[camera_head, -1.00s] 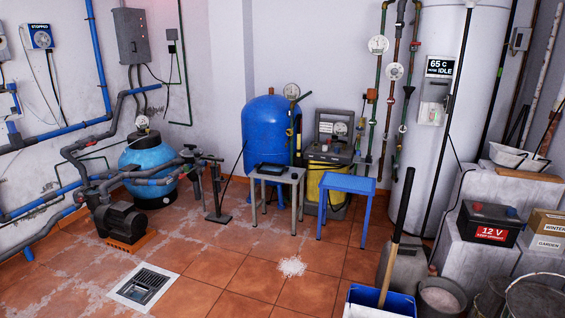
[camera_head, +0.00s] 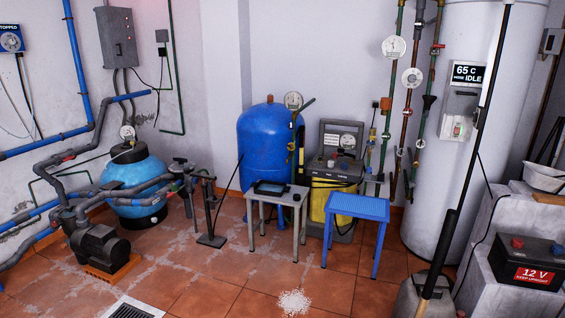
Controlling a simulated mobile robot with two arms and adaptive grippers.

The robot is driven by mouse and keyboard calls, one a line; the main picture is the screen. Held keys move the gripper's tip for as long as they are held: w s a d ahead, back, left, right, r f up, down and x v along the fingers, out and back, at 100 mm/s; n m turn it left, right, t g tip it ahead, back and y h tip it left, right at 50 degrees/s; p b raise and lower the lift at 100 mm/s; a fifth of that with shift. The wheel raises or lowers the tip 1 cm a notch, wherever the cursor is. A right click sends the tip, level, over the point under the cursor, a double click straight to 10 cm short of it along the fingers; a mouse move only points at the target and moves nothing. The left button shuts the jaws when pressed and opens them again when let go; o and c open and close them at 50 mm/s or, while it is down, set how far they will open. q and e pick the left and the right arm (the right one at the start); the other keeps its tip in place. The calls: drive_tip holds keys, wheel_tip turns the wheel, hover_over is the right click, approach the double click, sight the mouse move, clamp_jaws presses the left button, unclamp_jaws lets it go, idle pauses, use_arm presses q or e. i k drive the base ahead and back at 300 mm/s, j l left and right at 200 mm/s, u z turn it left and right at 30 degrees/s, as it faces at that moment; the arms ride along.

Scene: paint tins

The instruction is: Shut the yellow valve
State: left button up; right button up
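I cannot make out with certainty which fitting is the yellow valve. A small yellowish fitting (camera_head: 291,147) shows on the pipe at the right side of the blue tank (camera_head: 266,150), below a round gauge (camera_head: 293,100) with a lever beside it. Another small yellowish piece (camera_head: 372,134) is low on the wall pipes. Both are too small to tell whether a handle is turned. Neither of my grippers is in view.
A grey table (camera_head: 282,190) and a blue stool (camera_head: 357,207) stand in front of the tank and a yellow-and-grey machine (camera_head: 340,170). A black stand (camera_head: 210,238) is at left. White debris (camera_head: 294,302) lies on open tiled floor (camera_head: 220,285). A battery (camera_head: 528,262) sits at right.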

sight(292, 145)
drive_tip(key=i, duration=1.8)
